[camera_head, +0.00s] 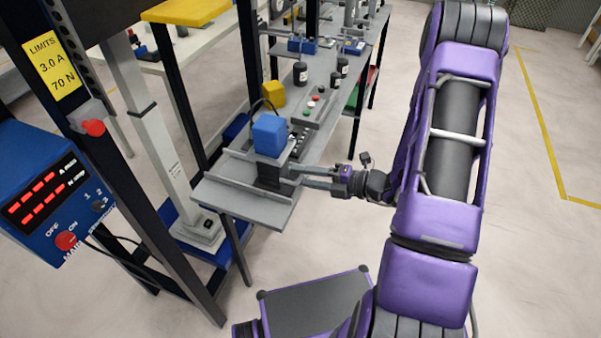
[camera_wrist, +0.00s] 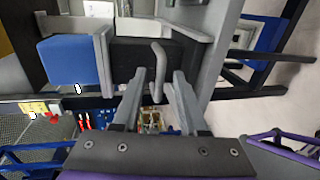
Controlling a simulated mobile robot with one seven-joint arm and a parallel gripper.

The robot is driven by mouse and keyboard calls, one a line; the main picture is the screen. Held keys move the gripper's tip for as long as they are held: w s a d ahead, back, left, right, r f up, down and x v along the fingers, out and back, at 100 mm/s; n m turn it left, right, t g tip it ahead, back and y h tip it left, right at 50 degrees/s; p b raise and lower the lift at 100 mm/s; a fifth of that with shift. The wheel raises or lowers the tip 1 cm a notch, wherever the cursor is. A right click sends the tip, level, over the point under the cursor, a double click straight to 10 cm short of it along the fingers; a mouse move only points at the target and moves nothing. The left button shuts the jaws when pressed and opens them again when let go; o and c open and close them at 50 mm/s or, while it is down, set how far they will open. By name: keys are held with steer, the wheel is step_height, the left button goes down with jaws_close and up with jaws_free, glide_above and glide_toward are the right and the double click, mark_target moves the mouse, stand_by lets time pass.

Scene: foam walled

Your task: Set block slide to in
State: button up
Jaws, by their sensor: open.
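The block slide shows in the head view as a blue block (camera_head: 269,135) on a dark carriage (camera_head: 270,175), standing on a grey railed plate at the near end of the bench. In the wrist view the blue block (camera_wrist: 72,60) is at left and the dark carriage (camera_wrist: 130,58) is beside it. A bent grey handle (camera_wrist: 157,60) sticks out from the carriage. My gripper (camera_head: 297,177) reaches in from the right at the carriage. In the wrist view its fingers (camera_wrist: 160,76) are apart, one on each side of the handle. Contact with the handle cannot be told.
The grey bench (camera_head: 322,130) carries black cylinders (camera_head: 300,72), a yellow block (camera_head: 273,94) and a button strip. A black frame with a blue meter box (camera_head: 48,195) stands at left. A grey column (camera_head: 160,140) is beside it.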

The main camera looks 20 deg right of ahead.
steer(key=shift+w+a, duration=0.2)
steer(key=shift+a, duration=0.1)
jaws_close()
stand_by(1.3)
